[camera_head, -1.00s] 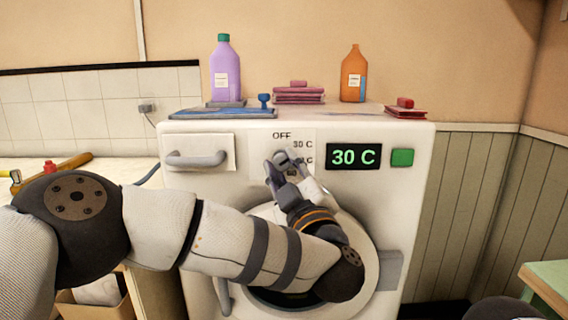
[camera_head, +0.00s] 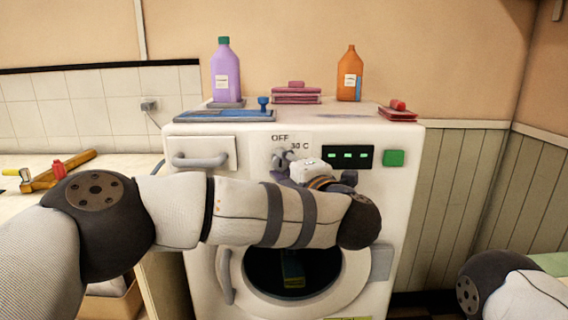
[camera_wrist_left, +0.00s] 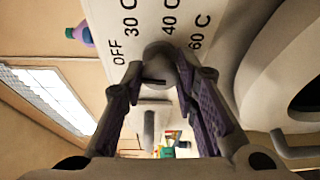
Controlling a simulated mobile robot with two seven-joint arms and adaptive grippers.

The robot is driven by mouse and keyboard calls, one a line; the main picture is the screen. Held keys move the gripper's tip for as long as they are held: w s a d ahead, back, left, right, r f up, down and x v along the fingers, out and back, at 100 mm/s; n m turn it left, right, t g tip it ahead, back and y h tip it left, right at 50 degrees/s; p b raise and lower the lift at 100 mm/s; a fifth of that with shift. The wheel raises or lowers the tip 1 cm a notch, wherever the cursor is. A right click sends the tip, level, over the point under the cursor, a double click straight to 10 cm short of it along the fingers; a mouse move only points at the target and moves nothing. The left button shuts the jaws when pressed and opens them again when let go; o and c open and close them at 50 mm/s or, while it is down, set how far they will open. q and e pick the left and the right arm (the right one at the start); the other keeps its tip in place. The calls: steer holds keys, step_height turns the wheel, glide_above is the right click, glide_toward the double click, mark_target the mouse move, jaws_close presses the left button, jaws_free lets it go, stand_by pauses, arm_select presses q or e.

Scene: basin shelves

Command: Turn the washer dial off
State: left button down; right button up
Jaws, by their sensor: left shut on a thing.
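The white washer (camera_head: 405,200) stands ahead with its round door below the control panel. My left gripper (camera_head: 283,158) is at the panel, shut on the grey dial, just under the OFF and 30 C labels. In the left wrist view the dial (camera_wrist_left: 172,62) sits between my two gripper fingers, with OFF, 30 C, 40 C and 60 C printed around it. In the head view my gripper and wrist hide most of the dial and the lower labels. The display (camera_head: 348,157) shows short green dashes. My right gripper is out of view.
A green button (camera_head: 393,158) is right of the display. A drawer handle (camera_head: 199,160) is left of the dial. A purple bottle (camera_head: 225,75), an orange bottle (camera_head: 350,75) and folded cloths (camera_head: 297,96) stand on top. A hammer (camera_head: 70,170) lies on the left counter.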

arm_select(q)
steer(key=shift+r+n, duration=0.1)
steer(key=shift+n, duration=0.4)
steer(key=shift+h, duration=0.3)
steer(key=c, duration=1.3)
jaws_free()
steer(key=v, duration=1.2)
steer(key=shift+d+r, duration=0.1)
steer(key=shift+r, duration=0.05)
